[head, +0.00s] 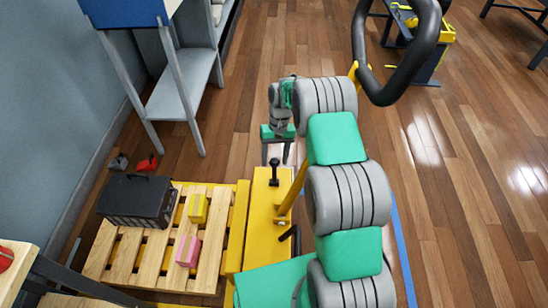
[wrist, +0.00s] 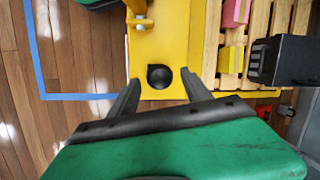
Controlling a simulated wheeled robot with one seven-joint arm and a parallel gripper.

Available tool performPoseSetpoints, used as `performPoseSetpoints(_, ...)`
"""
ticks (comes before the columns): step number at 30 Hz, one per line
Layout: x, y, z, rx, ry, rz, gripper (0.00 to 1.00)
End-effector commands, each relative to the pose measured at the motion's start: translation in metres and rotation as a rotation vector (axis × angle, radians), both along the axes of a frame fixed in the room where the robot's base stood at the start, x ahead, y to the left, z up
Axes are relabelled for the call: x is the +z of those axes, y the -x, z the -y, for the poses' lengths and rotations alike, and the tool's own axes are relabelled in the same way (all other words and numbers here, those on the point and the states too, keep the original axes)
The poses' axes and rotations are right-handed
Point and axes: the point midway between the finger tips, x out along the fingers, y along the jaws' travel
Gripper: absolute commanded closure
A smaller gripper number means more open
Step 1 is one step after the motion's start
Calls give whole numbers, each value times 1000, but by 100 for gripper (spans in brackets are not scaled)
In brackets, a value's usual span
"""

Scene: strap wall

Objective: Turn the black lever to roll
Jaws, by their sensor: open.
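A black lever with a round knob (head: 274,163) stands up from a yellow plate (head: 266,205) beside the wooden pallet. In the wrist view its knob (wrist: 160,76) is seen from above, between and a little beyond the fingertips. My gripper (head: 276,156) is open, just behind the knob in the head view. I cannot tell the height gap between fingers and knob. A second, smaller black lever or handle (head: 290,233) sits lower on the yellow body, partly beside my arm.
The pallet (head: 150,262) left of the plate holds a black box (head: 136,200), a yellow block (head: 197,208) and a pink block (head: 187,251). A large curved black handle (head: 395,88) rises beside my arm. A grey shelf (head: 180,97) stands at back left. Wooden floor is open on the right.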

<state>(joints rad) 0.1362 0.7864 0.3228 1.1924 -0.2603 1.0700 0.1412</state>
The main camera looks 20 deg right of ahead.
Motion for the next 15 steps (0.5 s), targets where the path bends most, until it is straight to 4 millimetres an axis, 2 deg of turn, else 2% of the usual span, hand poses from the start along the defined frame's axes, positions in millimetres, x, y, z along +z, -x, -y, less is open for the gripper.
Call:
performPoseSetpoints(5, 4, -1, 0, 0, 1, -1, 43)
performPoseSetpoints(15, 65, -15, 9, 2, 0, 0, 43)
